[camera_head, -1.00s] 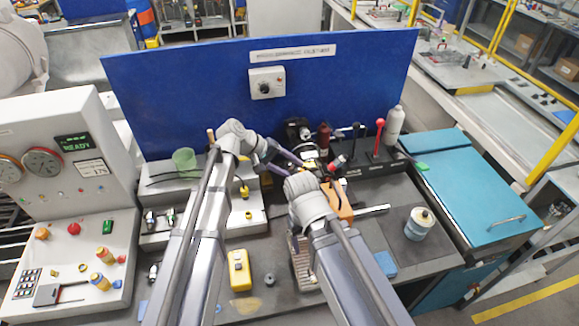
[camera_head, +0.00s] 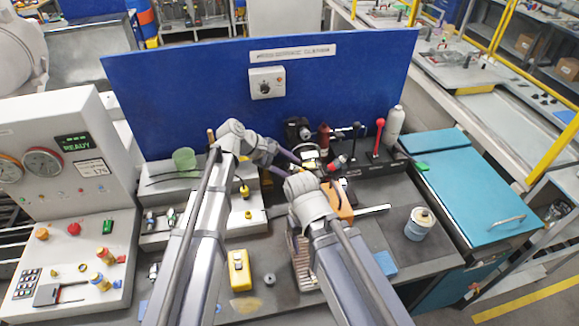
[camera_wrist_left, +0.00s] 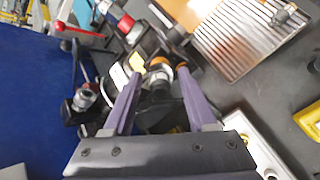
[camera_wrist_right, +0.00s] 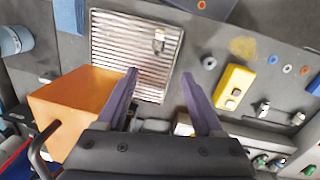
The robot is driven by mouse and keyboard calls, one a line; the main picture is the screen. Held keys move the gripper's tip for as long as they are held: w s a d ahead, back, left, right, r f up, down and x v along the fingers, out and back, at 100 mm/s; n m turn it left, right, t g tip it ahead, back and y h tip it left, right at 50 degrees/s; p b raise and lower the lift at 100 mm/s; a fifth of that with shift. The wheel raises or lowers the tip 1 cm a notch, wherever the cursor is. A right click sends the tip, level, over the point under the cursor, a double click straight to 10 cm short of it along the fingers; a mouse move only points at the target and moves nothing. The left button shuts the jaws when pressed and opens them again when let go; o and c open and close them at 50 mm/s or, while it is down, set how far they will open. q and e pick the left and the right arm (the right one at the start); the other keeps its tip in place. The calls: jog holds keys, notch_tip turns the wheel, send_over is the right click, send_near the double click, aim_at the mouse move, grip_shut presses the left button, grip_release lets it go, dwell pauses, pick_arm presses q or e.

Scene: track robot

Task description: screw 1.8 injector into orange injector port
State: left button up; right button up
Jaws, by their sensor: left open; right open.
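My left gripper (camera_wrist_left: 159,66) is open. In the head view the left gripper (camera_head: 304,163) is over the fixtures at the back of the bench, partly hidden. My right gripper (camera_wrist_right: 159,72) is open and empty, beside a ribbed metal tray (camera_wrist_right: 112,48) holding a small metal piece (camera_wrist_right: 158,40).
An orange block (camera_wrist_right: 72,105) stands close to my right gripper. A yellow box (camera_head: 239,270) lies on the front of the bench. Red-knobbed levers (camera_head: 379,135) and a grey bottle (camera_head: 394,124) stand at the back right. A blue panel (camera_head: 200,90) closes off the rear.

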pick_arm(q)
jog(key=n, duration=0.8)
jog(key=shift+n, duration=0.3)
grip_shut()
dwell(0.5)
dwell(0.5)
jog(key=m, duration=0.3)
jog(key=shift+m, duration=0.4)
jog(key=m, duration=0.8)
